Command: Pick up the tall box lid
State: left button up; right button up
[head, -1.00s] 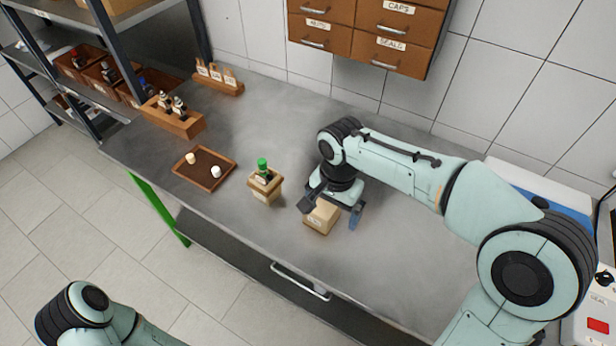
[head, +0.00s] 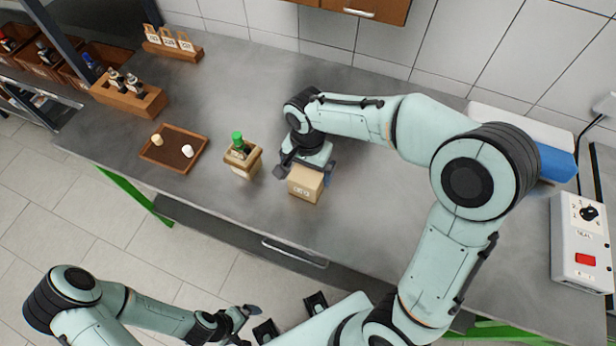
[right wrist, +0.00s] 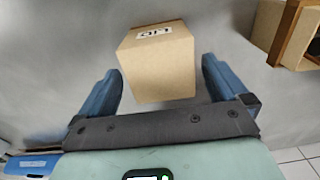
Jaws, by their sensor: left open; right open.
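The tall box lid (head: 305,184) is a tan box with a printed label, standing on the grey bench (head: 390,215). It also shows in the right wrist view (right wrist: 160,68), with its label turned upside down. My right gripper (head: 306,171) is open, its blue fingers on either side of the lid's rear part. In the right wrist view the fingers (right wrist: 162,75) flank the lid with gaps on both sides. My left gripper (head: 245,322) is open and empty, low in front of the bench.
A tan open box (head: 242,168) with a green-capped bottle (head: 238,143) stands just left of the lid. A brown tray (head: 173,163) holds two small pieces. A wooden bottle rack (head: 128,98) stands further left. A control box (head: 580,240) is at right.

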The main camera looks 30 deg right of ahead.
notch_tip(320, 180, down, 4)
jog(key=shift+w+d+f, duration=0.1)
jog(key=shift+d+f, duration=0.05)
jog(key=shift+f, duration=0.1)
jog(key=shift+c, duration=0.3)
jog(key=c, duration=0.8)
jog(key=shift+o, duration=0.2)
